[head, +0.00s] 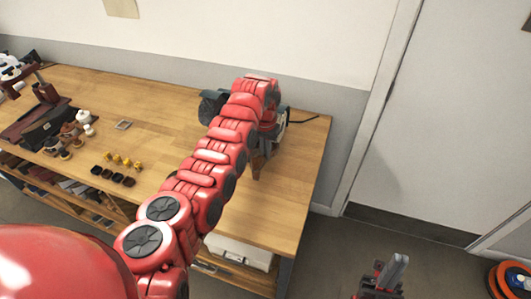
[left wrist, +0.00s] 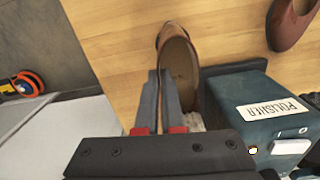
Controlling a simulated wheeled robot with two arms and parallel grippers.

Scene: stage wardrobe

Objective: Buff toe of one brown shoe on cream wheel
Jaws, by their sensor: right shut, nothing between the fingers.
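In the left wrist view, a brown shoe (left wrist: 180,62) has its tan sole toward the camera. My left gripper (left wrist: 161,74) has its grey fingers close together on one side of this shoe, pinching its edge. A cream fuzzy patch, seemingly the cream wheel (left wrist: 194,122), shows at the shoe's lower end beside the teal polisher (left wrist: 250,95); contact is unclear. A second brown shoe (left wrist: 291,20) lies on the bench. In the head view my left arm hides most of the polisher (head: 209,106). My right gripper (head: 385,278) is shut and empty, low beyond the bench's right end.
The wooden bench (head: 160,100) stands against the wall. A door (head: 450,120) and an orange disc (head: 510,281) are at the right.

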